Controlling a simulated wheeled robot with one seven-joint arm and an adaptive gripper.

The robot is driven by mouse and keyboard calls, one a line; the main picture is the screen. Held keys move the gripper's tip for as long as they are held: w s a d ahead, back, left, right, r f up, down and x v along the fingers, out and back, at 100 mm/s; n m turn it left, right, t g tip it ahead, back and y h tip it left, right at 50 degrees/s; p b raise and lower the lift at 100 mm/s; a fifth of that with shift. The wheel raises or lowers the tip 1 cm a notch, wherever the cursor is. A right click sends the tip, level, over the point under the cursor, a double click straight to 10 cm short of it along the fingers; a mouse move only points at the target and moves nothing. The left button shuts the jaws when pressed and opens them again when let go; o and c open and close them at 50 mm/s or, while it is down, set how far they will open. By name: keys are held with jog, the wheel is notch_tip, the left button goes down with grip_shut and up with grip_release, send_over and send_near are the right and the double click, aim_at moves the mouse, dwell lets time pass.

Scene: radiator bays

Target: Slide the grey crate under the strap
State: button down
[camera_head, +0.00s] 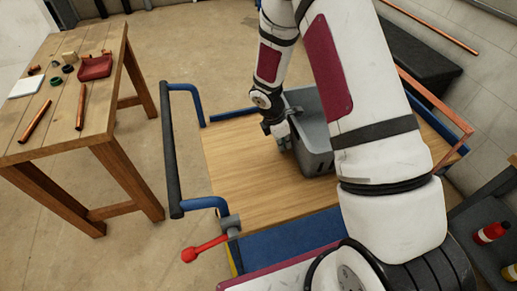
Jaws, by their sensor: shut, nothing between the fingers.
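The grey crate (317,149) stands upright on the wooden deck of a flat cart (238,165), toward its right side. My arm hides its right part. My gripper (284,143) is shut and empty, pointing down at the crate's left side. It looks close against that wall, but I cannot tell if it touches. A thin orange-brown band (440,102) runs along the cart's right side and bends back toward the deck behind my arm. It may be the strap; its other end is hidden.
The cart has a dark padded handle (173,150) on blue tubes at left and a red-knobbed lever (205,248) at its near corner. A wooden table (75,100) with copper pipes and a red tray (95,67) stands at left. A black bench (420,60) lies behind. The deck's left half is clear.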

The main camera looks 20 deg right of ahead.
jog(key=d+b, duration=0.1)
jog(key=d, duration=2.1)
jog(key=shift+d+b, duration=0.35)
jog(key=shift+d, duration=0.05)
jog(key=shift+r, duration=0.15)
